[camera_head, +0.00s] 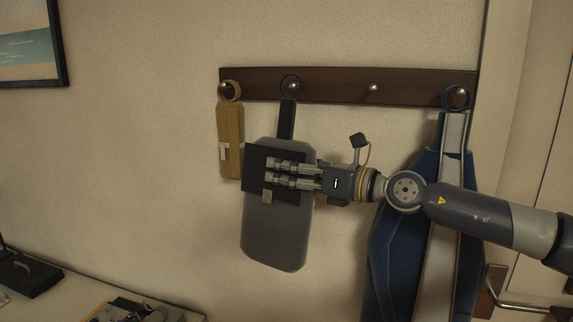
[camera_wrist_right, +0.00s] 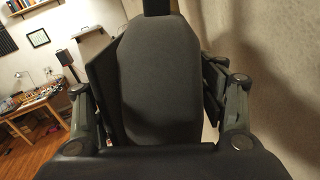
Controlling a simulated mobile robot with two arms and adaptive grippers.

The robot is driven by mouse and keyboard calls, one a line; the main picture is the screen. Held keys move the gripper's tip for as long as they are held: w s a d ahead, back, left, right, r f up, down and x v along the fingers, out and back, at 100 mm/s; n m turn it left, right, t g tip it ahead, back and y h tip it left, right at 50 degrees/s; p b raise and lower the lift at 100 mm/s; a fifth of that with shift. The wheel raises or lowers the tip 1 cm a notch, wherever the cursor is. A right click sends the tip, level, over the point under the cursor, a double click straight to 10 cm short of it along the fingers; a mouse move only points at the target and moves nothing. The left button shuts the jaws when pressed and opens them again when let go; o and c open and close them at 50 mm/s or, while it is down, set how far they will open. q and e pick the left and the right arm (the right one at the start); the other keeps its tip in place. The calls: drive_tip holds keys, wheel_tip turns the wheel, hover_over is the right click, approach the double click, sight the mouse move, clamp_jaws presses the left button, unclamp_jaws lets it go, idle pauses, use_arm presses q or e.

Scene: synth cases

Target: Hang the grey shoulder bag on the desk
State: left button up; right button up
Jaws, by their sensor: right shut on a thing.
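The grey shoulder bag (camera_head: 275,232) hangs upright in front of the wall, with a black strap (camera_head: 287,119) rising to a dark ring (camera_head: 290,84). The ring overlaps a peg on the wall rail; I cannot tell whether it rests on the peg. My right gripper (camera_head: 268,172) is shut on the bag's upper body from the right. In the right wrist view the bag (camera_wrist_right: 160,80) fills the space between the two fingers. A desk (camera_wrist_right: 35,104) with small items stands far off at the left of that view. My left gripper is not in view.
The dark wooden rail (camera_head: 335,87) has a tan item (camera_head: 230,140) hanging left of the bag and a blue bag (camera_head: 395,240) at the right, partly behind my arm. One peg (camera_head: 373,88) between them is bare. A cluttered surface (camera_head: 75,291) lies at lower left.

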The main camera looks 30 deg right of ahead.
drive_tip(key=shift+w+d+r+p, duration=0.15)
drive_tip(key=shift+w+d+p, duration=0.4)
drive_tip(key=shift+p, duration=0.45)
drive_tip(key=shift+w+d+f, duration=0.25)
drive_tip(key=shift+d+f, duration=0.15)
drive_tip(key=shift+c, duration=0.2)
drive_tip(key=shift+w+d+f, duration=0.15)
drive_tip(key=shift+f, duration=0.15)
drive_tip(key=o, duration=1.8)
drive_tip(key=shift+o, duration=0.3)
drive_tip(key=shift+f, duration=0.1)
